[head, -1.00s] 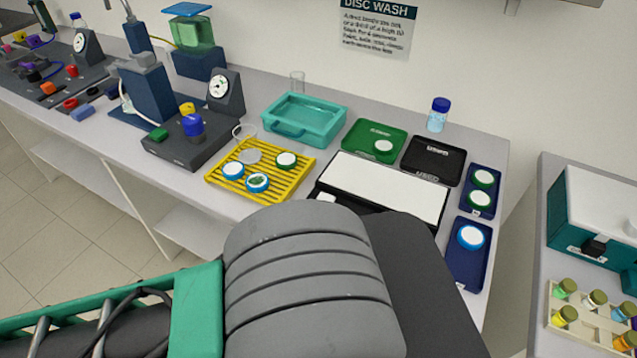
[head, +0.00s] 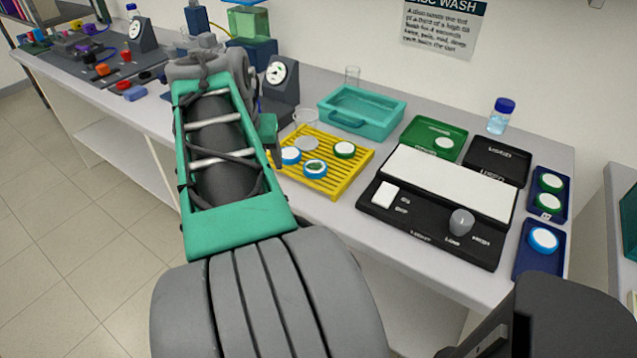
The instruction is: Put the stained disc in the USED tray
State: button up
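The stained disc (head: 315,168), white with a dark green blotch and a blue rim, lies on the yellow slatted rack (head: 341,188) near its front. The USED tray (head: 513,176) is black, stands at the back right behind the light box, and looks empty. My arm reaches up the left of the head view. My gripper (head: 276,154) is mostly hidden behind my forearm. Only a small dark part, seemingly a finger, shows at the rack's left edge, apart from the stained disc in the picture. Its opening cannot be made out.
The rack also holds a blue-rimmed disc (head: 290,155), a green-rimmed disc (head: 344,149) and a pale clear disc (head: 307,143). A teal basin (head: 375,124), green tray (head: 418,145), light box (head: 425,221), bottle (head: 500,118) and blue trays (head: 532,269) stand around.

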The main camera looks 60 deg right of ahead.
aim_at(315, 166)
jog(key=s+d+m, duration=0.2)
jog(key=s+d, duration=0.1)
jog(key=s, duration=0.1)
jog(key=s+d+m+g+b, duration=0.1)
jog(key=s+d+m, duration=0.1)
jog(key=s+d, duration=0.1)
jog(key=shift+s+d, duration=0.4)
jog(key=shift+d, duration=0.35)
jog(key=x, duration=0.7)
jog(key=shift+d+r, duration=0.15)
jog(key=shift+d, duration=0.15)
jog(key=shift+h, duration=0.3)
jog(key=c, duration=1.2)
jog(key=shift+r, duration=0.15)
jog(key=shift+c, duration=0.2)
